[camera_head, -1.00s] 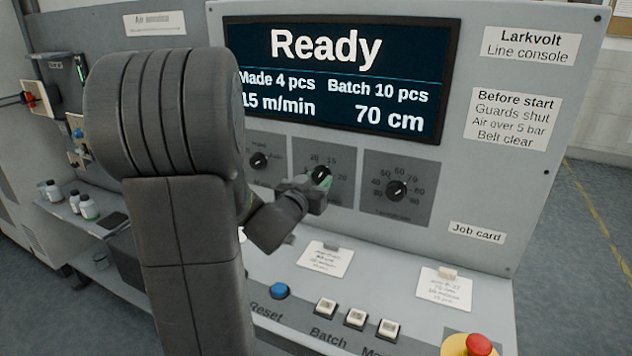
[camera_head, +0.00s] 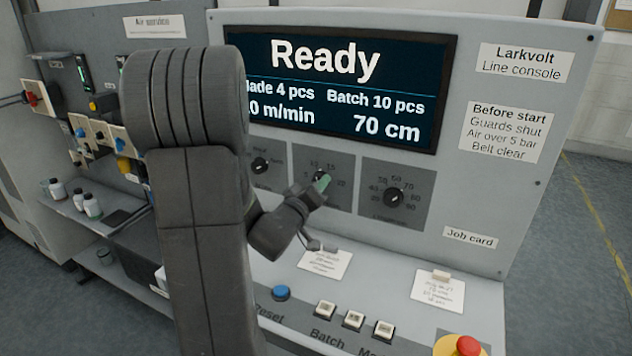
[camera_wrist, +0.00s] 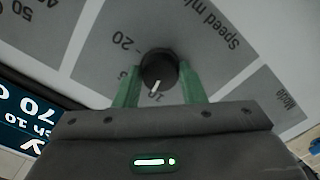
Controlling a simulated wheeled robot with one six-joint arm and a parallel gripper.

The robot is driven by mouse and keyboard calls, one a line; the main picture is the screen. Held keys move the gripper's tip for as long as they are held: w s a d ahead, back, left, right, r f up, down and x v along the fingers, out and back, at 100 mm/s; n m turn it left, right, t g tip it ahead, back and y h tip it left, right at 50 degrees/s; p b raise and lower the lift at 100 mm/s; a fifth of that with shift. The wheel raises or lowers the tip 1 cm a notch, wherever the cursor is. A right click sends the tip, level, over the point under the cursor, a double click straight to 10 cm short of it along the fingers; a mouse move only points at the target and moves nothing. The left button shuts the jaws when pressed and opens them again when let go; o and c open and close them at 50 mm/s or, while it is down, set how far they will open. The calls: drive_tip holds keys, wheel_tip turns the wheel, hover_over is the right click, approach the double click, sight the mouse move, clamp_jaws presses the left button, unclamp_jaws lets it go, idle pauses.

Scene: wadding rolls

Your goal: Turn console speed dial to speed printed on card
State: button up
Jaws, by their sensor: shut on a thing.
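The black speed dial (camera_wrist: 158,66) sits between the two green fingers of my gripper (camera_wrist: 163,85) in the wrist view, under the printed word Speed. Its white pointer line is toward a partly hidden mark that looks like 10. In the head view my gripper (camera_head: 321,181) is at the middle dial panel (camera_head: 343,192), its fingers covering most of the dial. The screen (camera_head: 340,85) reads Ready, with a speed ending in "0 m/min" partly hidden by my arm. A white card (camera_head: 438,290) lies below the Job card label (camera_head: 470,238); its print is too small to read.
A length dial (camera_head: 394,196) is right of the speed dial and another dial (camera_head: 260,166) is left. A second card (camera_head: 325,263) lies on the sloping desk. A blue Reset button (camera_head: 281,292), several white buttons and a red stop button (camera_head: 468,346) are in front.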

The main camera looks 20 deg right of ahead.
drive_tip(key=shift+n+p, duration=0.65)
drive_tip(key=shift+n, duration=0.95)
drive_tip(key=o, duration=1)
drive_tip(key=b+v, duration=0.1)
drive_tip(key=v, duration=1.3)
drive_tip(key=shift+b, duration=0.3)
drive_tip(key=shift+d, duration=0.2)
